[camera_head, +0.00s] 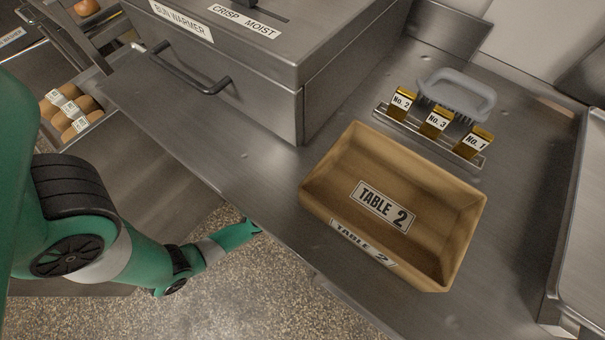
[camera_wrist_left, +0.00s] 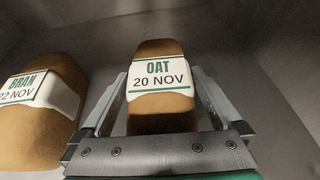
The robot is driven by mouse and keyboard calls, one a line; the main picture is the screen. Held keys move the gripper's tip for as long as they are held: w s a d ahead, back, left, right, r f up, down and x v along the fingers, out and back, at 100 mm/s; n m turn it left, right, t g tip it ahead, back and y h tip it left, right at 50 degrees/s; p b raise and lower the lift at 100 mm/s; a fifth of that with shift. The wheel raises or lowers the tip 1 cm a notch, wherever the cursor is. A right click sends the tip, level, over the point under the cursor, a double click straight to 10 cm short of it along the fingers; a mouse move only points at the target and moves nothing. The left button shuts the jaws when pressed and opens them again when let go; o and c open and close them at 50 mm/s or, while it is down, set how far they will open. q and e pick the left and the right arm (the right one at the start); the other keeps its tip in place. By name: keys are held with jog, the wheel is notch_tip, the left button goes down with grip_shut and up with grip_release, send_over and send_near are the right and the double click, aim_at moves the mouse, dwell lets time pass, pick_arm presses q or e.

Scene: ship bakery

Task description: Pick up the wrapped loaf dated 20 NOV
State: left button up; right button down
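The wrapped loaf labelled OAT, 20 NOV (camera_wrist_left: 160,49) lies straight ahead in the left wrist view, brown with a white and green label band. My left gripper (camera_wrist_left: 160,72) has one finger along each side of it. Narrow gaps show beside the loaf's near end; contact at the fingertips is hard to judge. In the head view my left arm reaches down to the counter's front edge, and its gripper is hidden there. My right gripper is not in view.
A BRAN loaf, 22 NOV (camera_wrist_left: 40,95), lies close to the left finger. Dark metal surrounds both loaves. On the counter (camera_head: 240,165) are an empty TABLE 2 box (camera_head: 335,215), numbered tags (camera_head: 433,124) and a bun warmer (camera_head: 255,90). Several banded loaves (camera_head: 70,110) sit far left.

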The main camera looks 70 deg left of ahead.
pick_arm(q)
jog(key=c, duration=1.3)
jog(key=shift+r, duration=0.2)
jog(key=shift+r+p, duration=0.25)
jog(key=shift+p, duration=0.15)
notch_tip(320, 180, up, 4)
jog(key=p, duration=0.3)
jog(key=shift+s+d+f+p, duration=0.1)
jog(key=shift+s+d+p, duration=0.05)
jog(key=shift+p, duration=0.25)
jog(key=s+d+r+p, duration=0.1)
jog(key=s+r+p, duration=0.1)
jog(key=r+p, duration=0.1)
jog(key=s+d+r+p, duration=0.1)
jog(key=r+p, duration=0.1)
jog(key=shift+d+r, duration=0.1)
jog(key=shift+d, duration=0.25)
jog(key=p+v, duration=0.1)
jog(key=v, duration=0.2)
jog(key=d+p+v, duration=0.1)
jog(key=v, duration=0.2)
jog(key=p+v, duration=0.1)
jog(key=v, duration=0.2)
jog(key=shift+d, duration=0.45)
